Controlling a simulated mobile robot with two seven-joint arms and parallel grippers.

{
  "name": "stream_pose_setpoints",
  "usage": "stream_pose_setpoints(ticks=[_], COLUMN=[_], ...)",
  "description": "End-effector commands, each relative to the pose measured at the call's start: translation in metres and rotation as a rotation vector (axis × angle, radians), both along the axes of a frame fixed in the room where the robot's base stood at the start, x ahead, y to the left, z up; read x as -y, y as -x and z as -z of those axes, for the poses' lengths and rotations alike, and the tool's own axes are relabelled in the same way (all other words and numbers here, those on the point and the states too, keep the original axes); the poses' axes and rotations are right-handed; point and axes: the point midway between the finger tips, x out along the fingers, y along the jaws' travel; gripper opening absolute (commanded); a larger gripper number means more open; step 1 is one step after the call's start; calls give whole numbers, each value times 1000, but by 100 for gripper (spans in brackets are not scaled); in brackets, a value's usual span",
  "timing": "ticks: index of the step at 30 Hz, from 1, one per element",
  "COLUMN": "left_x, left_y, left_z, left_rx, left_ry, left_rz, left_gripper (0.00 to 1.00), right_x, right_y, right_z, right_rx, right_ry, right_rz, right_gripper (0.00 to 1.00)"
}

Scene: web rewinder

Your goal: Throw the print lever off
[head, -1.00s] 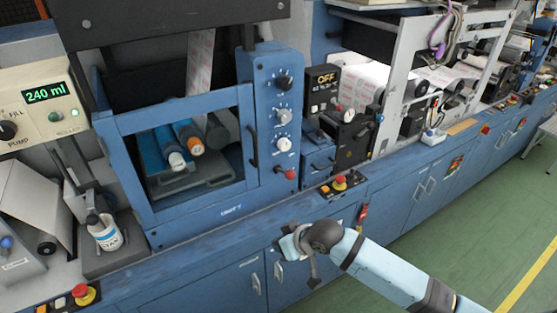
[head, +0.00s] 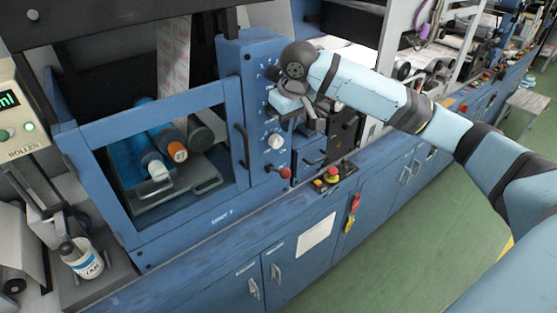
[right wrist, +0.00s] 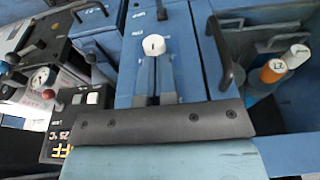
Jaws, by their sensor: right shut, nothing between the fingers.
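A lever with a red ball knob (head: 285,172) sticks out low on the blue control panel (head: 232,70) and looks like the print lever. Its knob is not visible in the right wrist view, where a dark bar (right wrist: 162,10) at the top edge may be its shaft. My right gripper (right wrist: 154,88) is shut and empty in front of the panel. It is above the red knob in the head view and hides the upper dials. A white dial (head: 275,141) is just below it and also shows past the fingers in the right wrist view (right wrist: 154,44). My left gripper is out of view.
A black handle (head: 242,146) stands on the window frame left of the panel. A red emergency button (head: 333,172) sits on the ledge to the right. The black gauge unit (right wrist: 40,75) is close beside the panel. A white bottle (head: 86,258) stands at lower left.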

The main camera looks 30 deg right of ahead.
Motion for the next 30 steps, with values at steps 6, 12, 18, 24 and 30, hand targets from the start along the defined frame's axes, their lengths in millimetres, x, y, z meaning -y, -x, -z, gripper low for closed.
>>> stream_pose_setpoints(ticks=[6, 12, 18, 24, 30], left_x=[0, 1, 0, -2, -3], left_y=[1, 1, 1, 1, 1], left_z=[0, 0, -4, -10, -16], left_rx=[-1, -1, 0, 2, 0], left_ry=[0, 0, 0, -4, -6], left_rz=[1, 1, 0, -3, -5], left_gripper=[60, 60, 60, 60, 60], right_x=[1, 1, 1, 1, 1], right_y=[0, -1, -5, -14, -18], right_z=[-1, 3, 29, 70, 108], right_rx=[-3, -3, -6, -6, -5], right_ry=[2, 1, 2, 2, 2], right_rz=[1, 1, 3, 2, 1], right_gripper=[0, 0, 0, 0, 0])
